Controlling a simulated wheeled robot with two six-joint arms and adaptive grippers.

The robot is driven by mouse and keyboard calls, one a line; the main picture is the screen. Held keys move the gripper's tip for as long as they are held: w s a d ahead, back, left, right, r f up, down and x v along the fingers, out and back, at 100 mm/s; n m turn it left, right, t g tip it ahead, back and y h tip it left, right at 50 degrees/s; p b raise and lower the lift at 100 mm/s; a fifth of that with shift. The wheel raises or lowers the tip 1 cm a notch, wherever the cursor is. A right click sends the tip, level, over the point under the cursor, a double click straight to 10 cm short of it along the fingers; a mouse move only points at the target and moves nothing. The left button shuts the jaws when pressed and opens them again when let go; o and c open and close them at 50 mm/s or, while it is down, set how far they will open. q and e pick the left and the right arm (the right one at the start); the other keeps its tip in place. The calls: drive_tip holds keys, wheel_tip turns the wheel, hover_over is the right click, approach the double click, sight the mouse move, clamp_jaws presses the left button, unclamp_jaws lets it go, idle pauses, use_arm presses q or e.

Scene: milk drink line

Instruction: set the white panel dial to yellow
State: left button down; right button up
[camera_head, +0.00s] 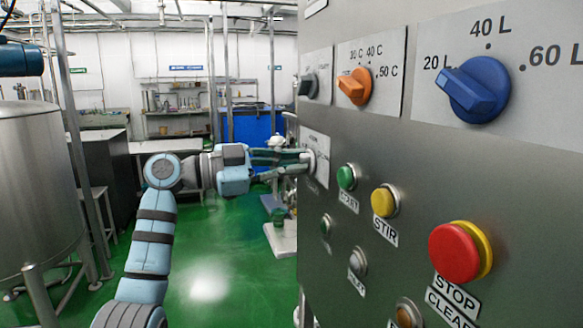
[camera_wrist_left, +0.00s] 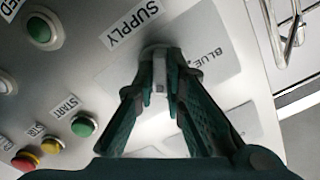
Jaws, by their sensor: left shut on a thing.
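The white dial (camera_head: 312,160) sits on a light plate on the grey control panel (camera_head: 440,190), at the panel's left side in the head view. My left gripper (camera_head: 303,161) reaches it from the left with its fingers closed around the knob. In the left wrist view the white dial (camera_wrist_left: 159,72) shows between the two dark green fingertips of my left gripper (camera_wrist_left: 160,85). A label reading "BLUE" shows just right of the dial there. The other colour labels are hidden or unreadable, and I cannot tell which one the dial points to. My right gripper is out of view.
Green (camera_head: 346,177), yellow (camera_head: 383,201) and red stop (camera_head: 455,252) buttons are right of and below the white dial. Orange (camera_head: 354,87) and blue (camera_head: 475,90) dials are above. A metal tank (camera_head: 35,190) stands far left. Green floor is open behind my left arm.

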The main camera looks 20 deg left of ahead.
use_arm(q)
drive_tip(key=m, duration=0.5)
drive_tip(key=shift+f+b, duration=0.15)
drive_tip(key=shift+b, duration=0.15)
idle(0.4)
drive_tip(key=c, duration=1.7)
unclamp_jaws()
drive_tip(key=shift+a, duration=0.1)
drive_tip(key=shift+o, duration=0.2)
drive_tip(key=v, duration=1.2)
